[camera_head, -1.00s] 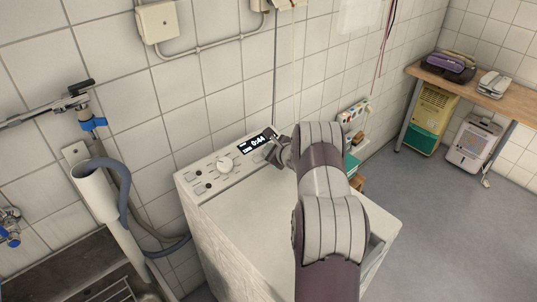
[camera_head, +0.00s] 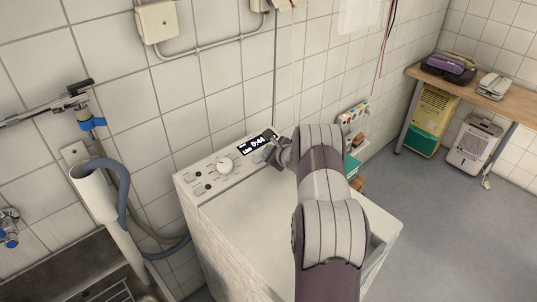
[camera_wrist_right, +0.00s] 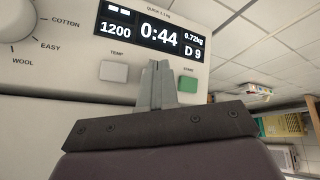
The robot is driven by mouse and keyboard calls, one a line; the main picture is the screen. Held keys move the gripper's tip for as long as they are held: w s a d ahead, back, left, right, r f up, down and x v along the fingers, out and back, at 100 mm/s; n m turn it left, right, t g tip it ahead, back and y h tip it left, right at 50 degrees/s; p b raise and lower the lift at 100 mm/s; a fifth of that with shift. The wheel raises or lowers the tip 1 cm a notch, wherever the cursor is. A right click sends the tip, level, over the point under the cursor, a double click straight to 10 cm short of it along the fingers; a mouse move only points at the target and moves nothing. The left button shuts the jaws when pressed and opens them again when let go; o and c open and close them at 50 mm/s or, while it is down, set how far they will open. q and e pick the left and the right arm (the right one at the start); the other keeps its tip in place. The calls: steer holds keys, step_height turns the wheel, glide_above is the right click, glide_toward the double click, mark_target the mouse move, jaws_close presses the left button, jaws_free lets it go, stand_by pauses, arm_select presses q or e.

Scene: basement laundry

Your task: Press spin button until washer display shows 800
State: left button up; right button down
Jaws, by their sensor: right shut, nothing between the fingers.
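The white washer (camera_head: 240,225) stands against the tiled wall, its control panel along the back edge. Its black display (camera_head: 257,142) is lit; in the right wrist view the display (camera_wrist_right: 152,30) reads 1200, 0:44, 0.72kg and D 9. Below it are a pale button labelled TEMP (camera_wrist_right: 113,71) and a green START button (camera_wrist_right: 187,84). My right gripper (camera_wrist_right: 157,66) is shut and empty, its fingertips at the panel between these two buttons. The fingers hide that spot, so no spin button shows and contact cannot be told. My left gripper is out of view.
The round programme dial (camera_wrist_right: 14,20) is left of the display. A grey drain hose (camera_head: 124,200) and a sink (camera_head: 75,270) are left of the washer. A wooden table (camera_head: 490,88) stands at the far right, with open floor before it.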

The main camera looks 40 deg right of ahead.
steer(key=shift+f, duration=0.2)
steer(key=shift+r, duration=0.2)
stand_by(0.3)
steer(key=shift+s+r, duration=0.2)
steer(key=shift+r, duration=0.4)
steer(key=shift+d+r, duration=0.1)
steer(key=shift+r, duration=0.45)
steer(key=shift+s+r+p, duration=0.35)
steer(key=shift+r+p, duration=0.1)
steer(key=shift+r, duration=0.5)
steer(key=shift+s+r+p, duration=0.3)
steer(key=shift+r+p, duration=0.15)
steer(key=shift+r, duration=0.45)
